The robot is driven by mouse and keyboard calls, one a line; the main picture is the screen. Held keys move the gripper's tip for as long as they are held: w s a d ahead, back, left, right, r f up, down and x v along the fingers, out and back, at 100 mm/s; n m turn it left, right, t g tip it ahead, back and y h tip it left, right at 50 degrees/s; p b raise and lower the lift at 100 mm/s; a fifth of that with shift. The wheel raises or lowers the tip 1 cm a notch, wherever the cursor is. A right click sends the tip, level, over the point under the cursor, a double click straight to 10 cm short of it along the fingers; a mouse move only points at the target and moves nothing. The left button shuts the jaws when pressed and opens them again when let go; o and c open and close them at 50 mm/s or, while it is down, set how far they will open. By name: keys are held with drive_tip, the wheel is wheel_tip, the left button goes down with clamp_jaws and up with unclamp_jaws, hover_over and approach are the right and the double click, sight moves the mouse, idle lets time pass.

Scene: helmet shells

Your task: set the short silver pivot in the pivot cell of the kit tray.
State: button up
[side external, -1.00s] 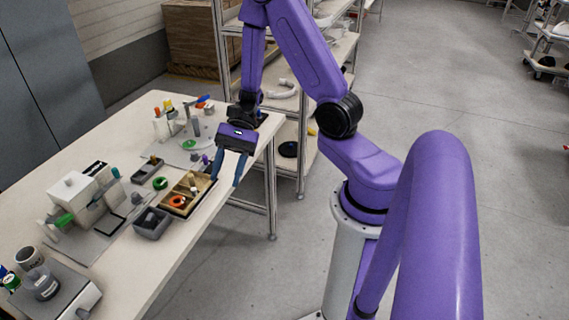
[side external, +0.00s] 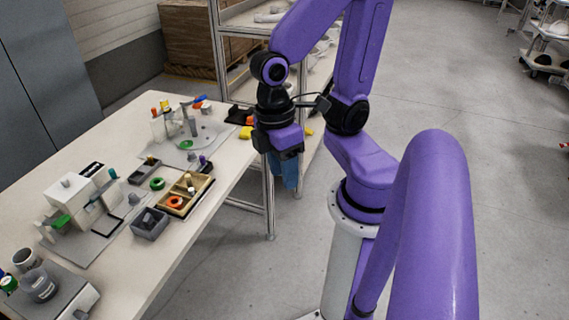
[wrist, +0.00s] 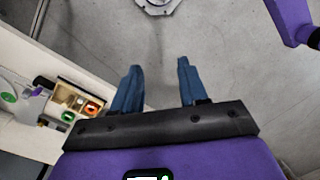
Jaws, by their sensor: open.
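The kit tray (side external: 201,197) is a tan open box with cells at the table's front edge. It holds an orange ring (side external: 175,202) and a small pale upright piece (side external: 190,184); I cannot tell whether that piece is the short silver pivot. The tray also shows at the left of the wrist view (wrist: 82,92), too small to make out the pivot. My gripper (wrist: 158,67) is open and empty, its blue fingers apart over bare floor. In the side view my gripper (side external: 286,172) hangs beyond the table edge, right of the tray.
A white fixture (side external: 75,195) stands at left, and a grey plate with coloured parts behind. A yellow object (side external: 246,132) is near the far corner. Shelving stands behind my gripper.

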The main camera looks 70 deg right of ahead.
drive_tip(key=shift+s+a+r+n+t, duration=0.1)
drive_tip(key=shift+r+n+t, duration=0.3)
drive_tip(key=shift+n, duration=0.15)
drive_tip(key=shift+s+a+r+n+t, duration=0.1)
drive_tip(key=shift+r+n+t, duration=0.15)
drive_tip(key=shift+n+t, duration=0.25)
idle(0.6)
